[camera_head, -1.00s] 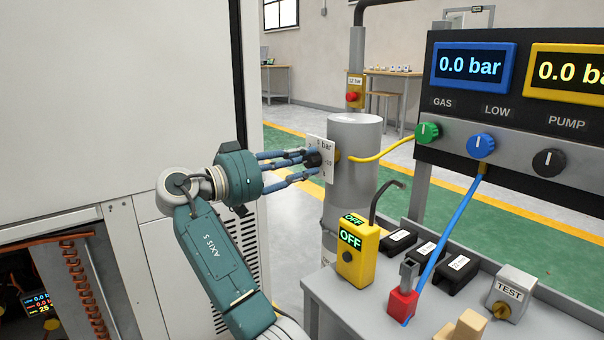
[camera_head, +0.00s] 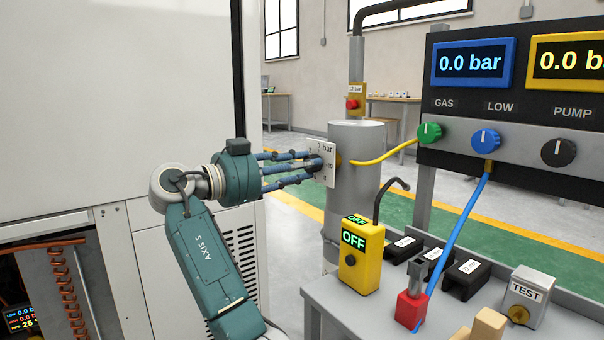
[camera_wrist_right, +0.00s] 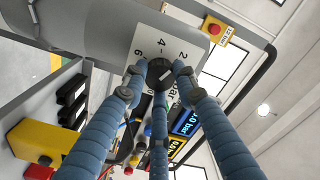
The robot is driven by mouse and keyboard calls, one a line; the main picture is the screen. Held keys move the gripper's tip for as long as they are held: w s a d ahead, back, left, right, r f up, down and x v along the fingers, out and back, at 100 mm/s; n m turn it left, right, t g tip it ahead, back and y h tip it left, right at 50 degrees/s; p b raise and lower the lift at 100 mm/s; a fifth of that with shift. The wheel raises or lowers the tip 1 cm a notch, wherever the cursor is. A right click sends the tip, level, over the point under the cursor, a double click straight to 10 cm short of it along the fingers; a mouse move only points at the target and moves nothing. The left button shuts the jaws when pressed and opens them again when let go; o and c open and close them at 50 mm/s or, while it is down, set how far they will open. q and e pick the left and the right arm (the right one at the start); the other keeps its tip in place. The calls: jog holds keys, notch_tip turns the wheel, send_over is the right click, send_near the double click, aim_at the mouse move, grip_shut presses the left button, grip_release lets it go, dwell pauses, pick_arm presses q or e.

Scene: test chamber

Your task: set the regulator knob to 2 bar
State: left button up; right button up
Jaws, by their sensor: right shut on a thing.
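The regulator stands behind a white dial plate (camera_head: 327,150) on the grey cylinder, with a yellow hose at its side. Its dark knob (camera_head: 316,163) is mostly hidden by my fingers in the head view. The knob (camera_wrist_right: 160,72) shows in the right wrist view with a pale line across its face. I cannot tell exactly which number the line marks. The dial plate (camera_wrist_right: 150,38) there shows 2, 4 and 6. My right gripper (camera_head: 313,166) is shut on the knob, its fingers around it; the right wrist view shows these fingers (camera_wrist_right: 158,78) too. My left gripper is not in view.
A panel (camera_head: 500,166) at right has GAS, LOW and PUMP knobs; its blue display (camera_head: 473,63) reads 0.0 bar. A yellow box (camera_head: 360,262) showing OFF stands on the grey bench. A large white cabinet (camera_head: 110,100) stands left of my arm.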

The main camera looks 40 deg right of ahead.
jog(key=shift+r+m+b, duration=0.1)
jog(key=shift+m+b, duration=0.3)
jog(key=shift+m, duration=0.6)
jog(key=o, duration=1.2)
jog(key=shift+c, duration=0.2)
jog(key=w+a, duration=0.1)
jog(key=a, duration=1.1)
jog(key=shift+w, duration=0.1)
